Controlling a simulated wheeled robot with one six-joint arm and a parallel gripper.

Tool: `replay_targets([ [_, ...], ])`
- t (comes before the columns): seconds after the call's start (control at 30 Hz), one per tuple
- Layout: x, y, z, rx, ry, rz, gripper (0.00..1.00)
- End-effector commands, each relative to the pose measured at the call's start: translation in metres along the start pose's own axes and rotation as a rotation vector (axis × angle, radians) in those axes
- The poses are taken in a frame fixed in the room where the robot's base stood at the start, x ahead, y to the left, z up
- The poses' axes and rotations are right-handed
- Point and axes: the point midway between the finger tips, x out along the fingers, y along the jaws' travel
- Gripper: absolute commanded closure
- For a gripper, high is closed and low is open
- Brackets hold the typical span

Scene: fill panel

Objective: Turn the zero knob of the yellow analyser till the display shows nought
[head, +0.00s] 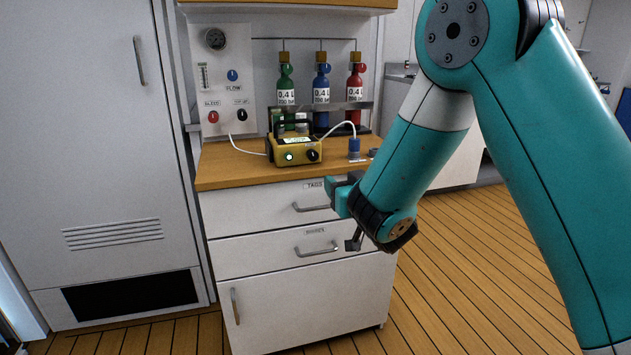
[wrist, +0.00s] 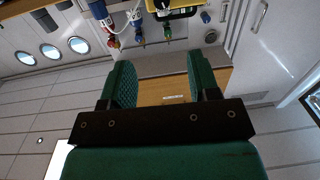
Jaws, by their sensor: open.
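The yellow analyser (head: 274,149) stands on the wooden counter in the head view, with a black carrying handle. Part of the analyser (wrist: 184,13) shows at that view's top edge.
Green (head: 286,90), blue (head: 322,92) and red (head: 355,88) gas bottles stand behind the analyser. A blue-capped fitting (head: 354,148) with a white hose is to its right. A gauge panel (head: 217,75) is at back left. Drawer handles (head: 311,207) jut out below the counter.

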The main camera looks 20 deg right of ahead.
Motion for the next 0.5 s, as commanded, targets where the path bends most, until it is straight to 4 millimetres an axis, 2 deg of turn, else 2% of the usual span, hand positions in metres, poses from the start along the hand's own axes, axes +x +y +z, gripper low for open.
replay_targets([
  [0.03,0.001,-0.001,0.005,-0.006,0.010,-0.006,0.44],
  [0.27,0.019,-0.001,-0.004,-0.006,0.017,-0.009,0.44],
  [0.37,0.036,0.000,-0.006,-0.007,0.016,-0.007,0.44],
  [0.5,0.068,0.000,-0.004,-0.006,0.017,-0.006,0.44],
])
